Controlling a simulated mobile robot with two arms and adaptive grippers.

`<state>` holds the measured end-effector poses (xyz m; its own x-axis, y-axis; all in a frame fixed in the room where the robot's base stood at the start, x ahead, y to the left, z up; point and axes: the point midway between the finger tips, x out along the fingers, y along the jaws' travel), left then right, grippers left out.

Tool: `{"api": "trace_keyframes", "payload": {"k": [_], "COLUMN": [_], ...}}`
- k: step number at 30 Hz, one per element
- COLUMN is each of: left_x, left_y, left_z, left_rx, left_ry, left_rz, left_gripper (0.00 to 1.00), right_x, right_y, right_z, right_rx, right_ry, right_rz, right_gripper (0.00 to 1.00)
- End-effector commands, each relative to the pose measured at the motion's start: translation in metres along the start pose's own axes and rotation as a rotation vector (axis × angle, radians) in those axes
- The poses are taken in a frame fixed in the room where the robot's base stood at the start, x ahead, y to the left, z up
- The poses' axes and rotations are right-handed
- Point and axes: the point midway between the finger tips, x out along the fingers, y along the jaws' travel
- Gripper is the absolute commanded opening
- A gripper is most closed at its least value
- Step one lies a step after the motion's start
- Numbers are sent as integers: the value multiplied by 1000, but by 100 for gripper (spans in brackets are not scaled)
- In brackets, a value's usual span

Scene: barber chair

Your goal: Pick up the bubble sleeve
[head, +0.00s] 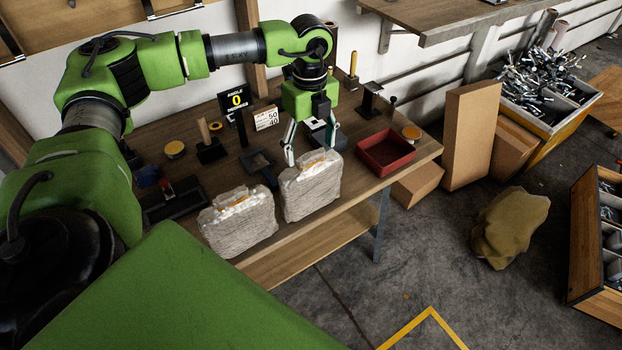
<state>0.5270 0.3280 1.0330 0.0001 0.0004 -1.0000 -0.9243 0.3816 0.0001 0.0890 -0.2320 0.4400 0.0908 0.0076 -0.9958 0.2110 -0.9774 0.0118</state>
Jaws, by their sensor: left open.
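Two whitish, wrinkled wrapped packages with orange marks on top stand side by side at the front edge of the wooden workbench. They look like bubble sleeves: a left bubble sleeve (238,222) and a right bubble sleeve (311,187). I cannot tell which one the task names. My left gripper (310,150) points down over the bench with its two fingers spread apart. Its fingertips are at the top rear of the right sleeve; whether they touch it I cannot tell. Nothing shows between the fingers. My right gripper is out of view.
The workbench (420,157) also holds a red tray (385,153) right of the sleeves, a black sign reading 0 (235,100), and small tools behind. Cardboard boxes (472,135), a sack (508,225) and metal-filled bins (550,85) stand on the right. Floor in front is clear.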

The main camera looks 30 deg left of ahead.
Motion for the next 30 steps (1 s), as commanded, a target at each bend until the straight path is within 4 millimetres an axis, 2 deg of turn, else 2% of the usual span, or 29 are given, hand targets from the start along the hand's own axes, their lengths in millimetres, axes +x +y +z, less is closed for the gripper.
{"api": "trace_keyframes", "payload": {"k": [1,6,14,15,18,19,30], "left_x": [4,27,32,32,32,32,30], "left_y": [1,0,0,0,0,0,0], "left_z": [-3,-3,-3,-3,-3,-3,-3], "left_rx": [2,0,0,0,0,0,0], "left_ry": [1,0,0,0,0,0,0], "left_rz": [5,3,0,0,0,0,-1], "left_gripper": [68,68,68,63,37,32,32], "right_x": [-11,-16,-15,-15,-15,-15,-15], "right_y": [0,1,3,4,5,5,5], "right_z": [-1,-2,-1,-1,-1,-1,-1], "right_rx": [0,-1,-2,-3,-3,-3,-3], "right_ry": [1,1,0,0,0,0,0], "right_rz": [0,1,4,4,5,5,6], "right_gripper": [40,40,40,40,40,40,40]}}
